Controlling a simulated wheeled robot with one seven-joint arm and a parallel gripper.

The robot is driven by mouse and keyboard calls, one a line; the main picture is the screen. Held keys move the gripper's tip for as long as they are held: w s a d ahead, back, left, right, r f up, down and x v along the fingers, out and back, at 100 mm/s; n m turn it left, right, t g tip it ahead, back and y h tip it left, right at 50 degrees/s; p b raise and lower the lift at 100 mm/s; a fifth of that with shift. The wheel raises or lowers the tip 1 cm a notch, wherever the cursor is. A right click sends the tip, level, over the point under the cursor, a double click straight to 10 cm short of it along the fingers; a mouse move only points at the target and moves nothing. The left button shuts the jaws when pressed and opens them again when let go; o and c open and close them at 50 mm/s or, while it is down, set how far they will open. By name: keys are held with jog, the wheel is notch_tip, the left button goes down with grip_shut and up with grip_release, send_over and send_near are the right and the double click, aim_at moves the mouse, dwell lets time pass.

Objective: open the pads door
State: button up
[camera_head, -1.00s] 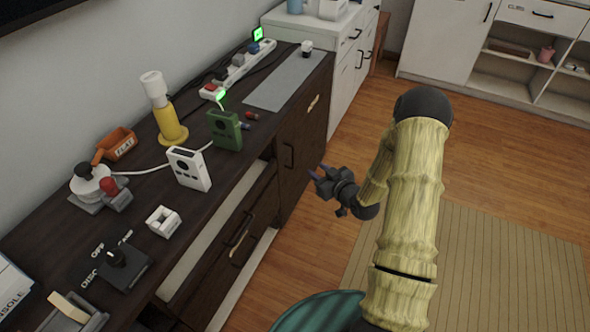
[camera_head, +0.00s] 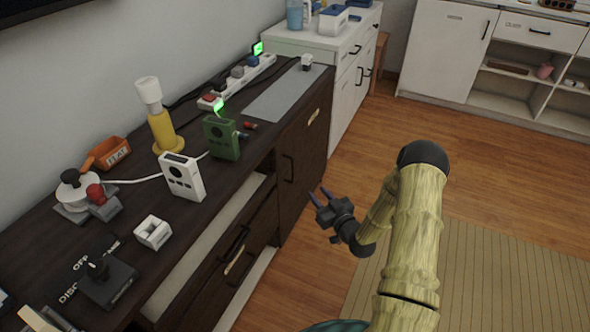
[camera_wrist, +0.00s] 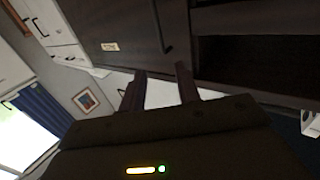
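The dark wooden cabinet door (camera_head: 307,143) is at the far end of the long dark cabinet in the head view. It looks shut. It has a small light label near its top and a dark vertical handle (camera_head: 288,168) at its near edge. In the wrist view the door (camera_wrist: 115,25) shows with its label and the handle (camera_wrist: 160,28). I cannot read the label. My gripper (camera_head: 322,195) is in front of the door, to the right of the handle and apart from it. Its two fingers (camera_wrist: 160,84) are spread with nothing between them.
Dark drawers (camera_head: 235,245) sit left of the door, below an open shelf slot. The cabinet top carries a green box (camera_head: 221,138), a white box (camera_head: 183,177) and a power strip (camera_head: 240,78). A white cabinet (camera_head: 350,65) stands beyond.

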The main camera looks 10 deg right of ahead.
aim_at(293, 166)
jog(key=b+x, duration=0.2)
jog(key=x, duration=1.3)
jog(key=shift+a, duration=0.15)
grip_shut()
